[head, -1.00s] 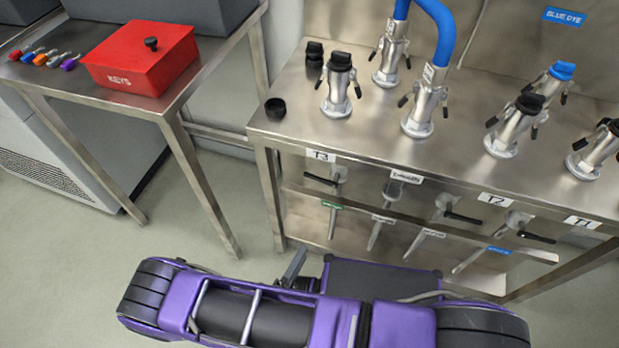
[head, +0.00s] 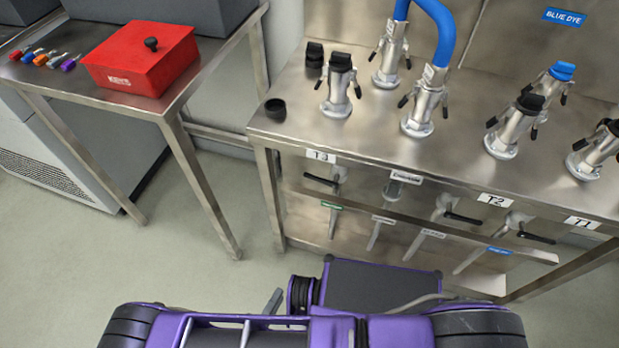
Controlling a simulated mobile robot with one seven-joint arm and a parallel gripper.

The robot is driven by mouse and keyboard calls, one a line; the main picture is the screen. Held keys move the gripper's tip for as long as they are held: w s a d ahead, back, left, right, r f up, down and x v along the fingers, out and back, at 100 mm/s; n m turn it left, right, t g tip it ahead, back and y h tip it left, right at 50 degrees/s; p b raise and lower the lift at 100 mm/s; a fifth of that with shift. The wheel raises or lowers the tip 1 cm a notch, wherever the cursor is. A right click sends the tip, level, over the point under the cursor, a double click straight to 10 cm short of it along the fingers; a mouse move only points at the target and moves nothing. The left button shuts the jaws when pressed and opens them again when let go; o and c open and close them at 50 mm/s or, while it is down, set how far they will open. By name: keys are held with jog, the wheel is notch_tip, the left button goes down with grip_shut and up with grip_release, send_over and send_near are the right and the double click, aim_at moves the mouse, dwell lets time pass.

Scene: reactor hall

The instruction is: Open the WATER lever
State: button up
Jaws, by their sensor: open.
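Under the steel bench hangs a row of valves with black lever handles. Small tags sit on the shelf edge below them: a green tag (head: 332,205), two white tags, and a blue tag (head: 499,250) at the right. The lettering is too small to read, so I cannot tell which is WATER. The lever (head: 536,238) above the blue tag lies roughly crosswise to its pipe, as does the lever (head: 462,218) left of it. My gripper (head: 274,301) is mostly hidden behind my purple arm; only a grey finger seems to show, apart from all levers.
The bench top (head: 300,125) holds several steel couplings, a blue hose (head: 440,25) and a black cap (head: 275,109). A left table carries a red key box (head: 140,62) and several coloured keys (head: 45,58). Open floor (head: 200,260) lies between table, bench and my arm.

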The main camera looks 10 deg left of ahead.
aim_at(321, 180)
jog(key=v, duration=0.5)
